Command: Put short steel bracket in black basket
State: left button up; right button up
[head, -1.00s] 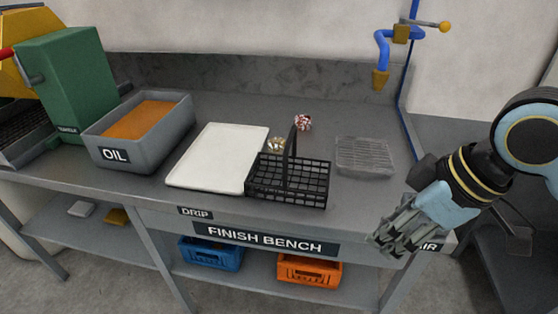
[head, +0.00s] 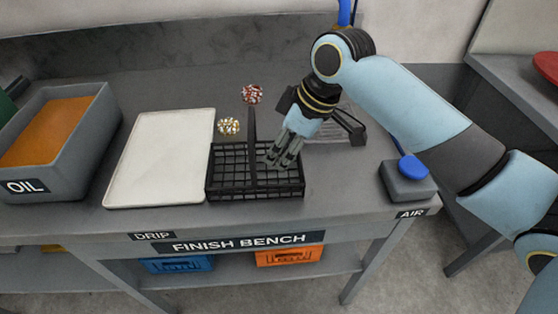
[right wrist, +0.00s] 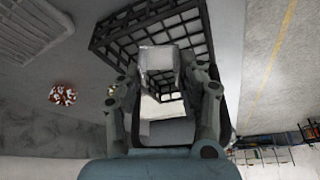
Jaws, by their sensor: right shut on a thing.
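The black basket (head: 255,190) is a wire basket with an upright handle, standing on the bench right of the white tray. It also shows in the right wrist view (right wrist: 110,50). My right gripper (head: 281,158) points down over the right half of the basket, beside the handle. In the right wrist view my right gripper (right wrist: 165,78) is shut on a pale grey metal piece, seemingly the short steel bracket (right wrist: 158,60). The bracket is hard to make out in the head view, hidden by the fingers. My left gripper is out of view.
The white tray (head: 160,160) lies left of the basket. A grey oil bin (head: 85,150) stands further left. A brass-coloured bundle (head: 229,126) and a red-white bundle (head: 252,94) lie behind the basket. A grey box with a blue button (head: 408,180) stands right.

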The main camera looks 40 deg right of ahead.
aim_at(281, 174)
jog(key=shift+w+f, duration=0.35)
jog(key=shift+f, duration=0.2)
notch_tip(281, 174, down, 3)
jog(key=shift+r, duration=0.15)
jog(key=shift+f, duration=0.3)
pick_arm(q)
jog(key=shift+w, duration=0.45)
pick_arm(e)
jog(key=shift+f, duration=0.15)
jog(key=o, duration=0.9)
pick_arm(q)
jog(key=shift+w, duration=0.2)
pick_arm(e)
jog(key=o, duration=0.3)
jog(key=shift+o, duration=0.2)
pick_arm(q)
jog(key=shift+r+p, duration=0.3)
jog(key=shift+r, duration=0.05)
pick_arm(e)
jog(key=v, duration=1.2)
